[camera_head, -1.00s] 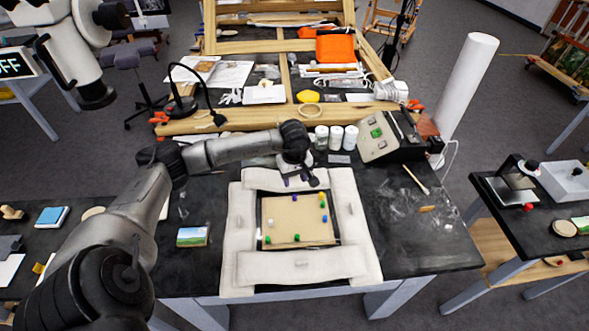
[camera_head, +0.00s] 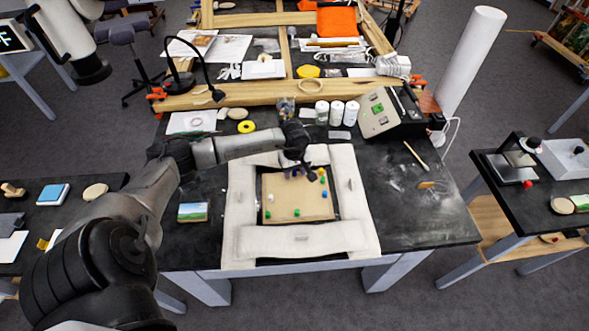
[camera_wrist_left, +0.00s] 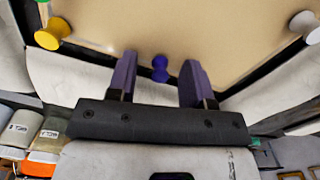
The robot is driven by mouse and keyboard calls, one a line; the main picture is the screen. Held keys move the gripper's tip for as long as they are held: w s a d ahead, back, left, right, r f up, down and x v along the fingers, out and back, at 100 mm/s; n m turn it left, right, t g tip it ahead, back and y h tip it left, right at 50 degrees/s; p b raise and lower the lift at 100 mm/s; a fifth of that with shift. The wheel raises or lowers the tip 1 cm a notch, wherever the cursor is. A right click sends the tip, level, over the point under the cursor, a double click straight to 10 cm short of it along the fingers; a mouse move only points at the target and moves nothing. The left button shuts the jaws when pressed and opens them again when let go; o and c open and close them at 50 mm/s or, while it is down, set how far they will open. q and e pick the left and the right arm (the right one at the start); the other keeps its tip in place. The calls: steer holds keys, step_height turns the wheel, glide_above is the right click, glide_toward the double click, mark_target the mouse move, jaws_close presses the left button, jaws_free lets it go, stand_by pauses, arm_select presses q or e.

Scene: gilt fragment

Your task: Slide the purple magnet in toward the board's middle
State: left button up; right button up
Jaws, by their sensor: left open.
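The tan board (camera_head: 297,203) lies inside a frame of pale padded bars on the dark table. My left gripper (camera_head: 299,173) is at the board's far edge, pointing down, open. In the left wrist view the purple magnet (camera_wrist_left: 160,68) stands at the board's edge, between the two open fingers (camera_wrist_left: 157,82), with a visible gap on each side. In the head view the magnet is hard to separate from the gripper. My right gripper is not in view.
Other magnets stand on the board: white (camera_head: 270,197), blue (camera_head: 325,194), green (camera_head: 297,212) and several more. Padded bars (camera_head: 300,238) surround it. The board's middle is clear. White jars (camera_head: 337,112) and a grey device (camera_head: 383,112) stand behind.

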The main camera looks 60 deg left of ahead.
arm_select(q)
jaws_close()
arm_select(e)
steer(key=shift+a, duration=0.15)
arm_select(q)
steer(key=shift+d, duration=0.1)
